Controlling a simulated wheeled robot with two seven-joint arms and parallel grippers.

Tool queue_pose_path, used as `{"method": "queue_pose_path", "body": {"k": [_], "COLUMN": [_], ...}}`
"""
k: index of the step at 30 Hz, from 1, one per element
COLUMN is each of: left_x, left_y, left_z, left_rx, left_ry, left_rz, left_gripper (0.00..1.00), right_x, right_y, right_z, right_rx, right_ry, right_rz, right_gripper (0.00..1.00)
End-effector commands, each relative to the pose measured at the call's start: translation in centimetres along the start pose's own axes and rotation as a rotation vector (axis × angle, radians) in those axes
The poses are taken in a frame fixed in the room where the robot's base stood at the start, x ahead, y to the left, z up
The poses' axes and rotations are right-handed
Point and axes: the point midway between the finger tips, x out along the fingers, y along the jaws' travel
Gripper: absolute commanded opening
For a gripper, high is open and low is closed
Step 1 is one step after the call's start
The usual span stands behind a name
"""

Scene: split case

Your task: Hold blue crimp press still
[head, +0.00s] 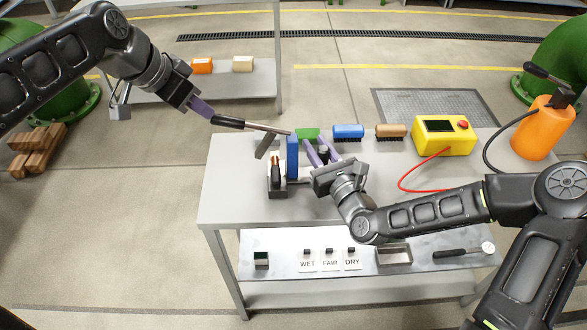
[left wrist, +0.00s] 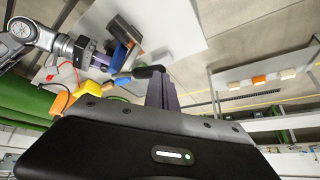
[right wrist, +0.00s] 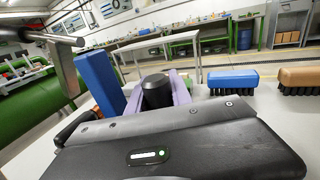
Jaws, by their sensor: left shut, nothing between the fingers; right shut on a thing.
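The blue crimp press (head: 292,157) stands on the grey table as an upright blue block; it also shows in the right wrist view (right wrist: 98,80). A black round-topped knob (right wrist: 156,92) sits beside the block, apparently part of the press. My right gripper (head: 321,150) has its purple fingers closed around this knob. My left gripper (head: 208,112) is shut, up to the left of the press.
A small stand with an orange-and-black piece (head: 275,172) is left of the press. Blue (head: 348,131) and tan (head: 390,131) brushes, a yellow box (head: 444,136) and an orange canister (head: 543,130) stand at the right. A lower shelf (head: 290,265) holds WET, FAIR, DRY labels. The table's left front is clear.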

Motion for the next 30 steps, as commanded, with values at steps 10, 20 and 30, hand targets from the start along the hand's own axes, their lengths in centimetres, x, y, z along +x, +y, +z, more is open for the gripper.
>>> {"method": "queue_pose_path", "body": {"k": [10,20,30], "left_x": [0.4,1.7,3.1], "left_y": [0.0,0.0,0.2], "left_z": [0.3,1.1,2.0], "left_rx": [0.0,0.0,0.001], "left_ry": [0.0,-0.001,-0.002], "left_rz": [0.0,0.001,0.004], "left_gripper": [0.0,0.0,0.0], "right_x": [-0.1,-0.1,-0.1], "right_y": [0.1,0.1,0.1], "right_z": [-0.5,-0.5,-0.4], "right_rx": [0.003,0.002,0.002], "right_ry": [0.011,0.011,0.01], "right_rz": [0.003,0.002,0.004], "right_gripper": [0.0,0.0,0.0]}}
